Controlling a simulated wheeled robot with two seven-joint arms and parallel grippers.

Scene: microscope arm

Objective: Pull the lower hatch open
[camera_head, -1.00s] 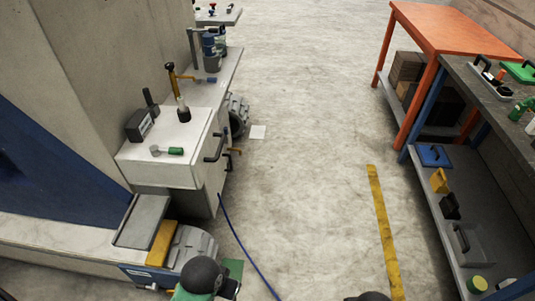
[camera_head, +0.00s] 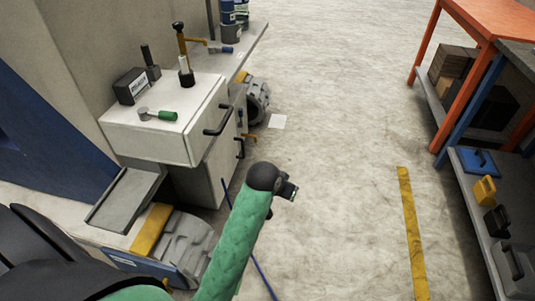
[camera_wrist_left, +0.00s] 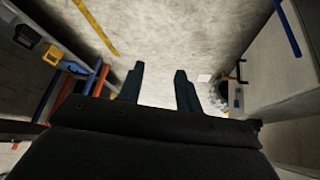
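The grey-white cabinet has an upper drawer with a black handle (camera_head: 217,119). Below it is the lower hatch (camera_head: 222,168), shut, with a small dark handle (camera_head: 240,148) near its far edge. A dark handle (camera_wrist_left: 241,70) also shows at the right in the left wrist view. My left gripper (camera_head: 290,188), on the green arm, is in front of the cabinet, to the right of the hatch and apart from it. In the left wrist view its two fingers (camera_wrist_left: 159,70) are spread, with nothing between them. My right gripper is out of view.
A blue hose (camera_head: 262,276) runs to the floor. A grey machine with a yellow part (camera_head: 151,230) stands at lower left. A green-handled tool (camera_head: 158,114) lies on the cabinet top. Shelving (camera_head: 485,250) stands at the right; the floor between is clear.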

